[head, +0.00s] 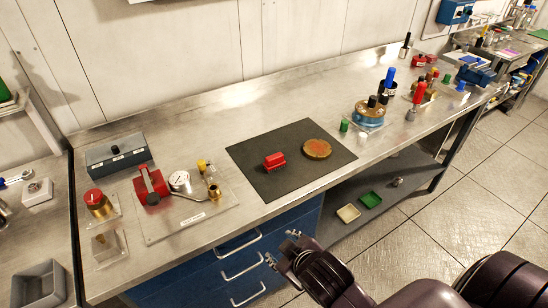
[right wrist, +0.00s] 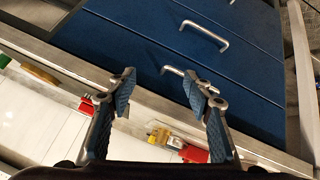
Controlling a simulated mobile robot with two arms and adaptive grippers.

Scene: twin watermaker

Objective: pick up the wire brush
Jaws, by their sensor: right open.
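The wire brush (head: 274,161) has a red back and dark bristles pointing down. It lies on the left part of a dark mat (head: 265,187) on the steel bench, left of a rusty round disc (head: 317,148). My right gripper (head: 281,247) is open and empty in front of the bench, by the blue drawers, apart from the brush. In the right wrist view its two fingers (right wrist: 158,84) stand wide apart with the drawer front beyond them. My left gripper is not in view.
Left of the mat is a steel plate (head: 160,236) with a gauge and a red-handled device. Bottles and a blue fixture (head: 369,113) stand to the right. Drawer handles (head: 238,244) stick out below the bench edge. The bench behind the mat is clear.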

